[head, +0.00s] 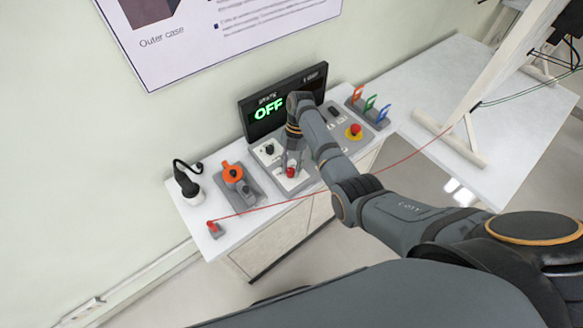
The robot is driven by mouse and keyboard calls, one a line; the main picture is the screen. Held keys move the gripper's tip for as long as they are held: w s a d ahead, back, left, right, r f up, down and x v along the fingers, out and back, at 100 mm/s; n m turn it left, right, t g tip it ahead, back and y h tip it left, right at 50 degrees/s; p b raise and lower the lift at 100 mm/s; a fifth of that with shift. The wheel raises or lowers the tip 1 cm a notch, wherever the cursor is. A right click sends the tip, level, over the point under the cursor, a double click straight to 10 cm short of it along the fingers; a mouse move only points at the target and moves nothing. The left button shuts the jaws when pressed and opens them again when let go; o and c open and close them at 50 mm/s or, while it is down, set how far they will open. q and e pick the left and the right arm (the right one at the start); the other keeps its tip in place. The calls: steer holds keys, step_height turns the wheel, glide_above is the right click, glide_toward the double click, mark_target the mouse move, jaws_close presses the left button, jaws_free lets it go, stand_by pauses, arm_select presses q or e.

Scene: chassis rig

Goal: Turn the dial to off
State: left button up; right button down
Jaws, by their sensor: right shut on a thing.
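A control box (265,158) with a pale top stands on the white bench. It carries a black dial knob (268,149) and, just to the right and nearer, a red knob (290,172). My right gripper (291,165) points down at the box and is shut on the red knob, which shows partly between and below the fingertips. The black knob is apart from the fingers. Which way either knob points is too small to tell. A dark screen (284,98) behind the box reads OFF in green; my arm covers part of it. My left gripper is not in view.
An orange rotary handle (233,173), a black plug-like device (188,185) and a small red block (213,228) with a thin red line stand to the left. A red emergency button (354,131) and coloured clips (369,104) stand to the right. A wooden frame stands far right.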

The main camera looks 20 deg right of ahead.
steer(key=shift+n+h, duration=0.4)
steer(key=shift+n, duration=0.5)
steer(key=c, duration=1)
jaws_free()
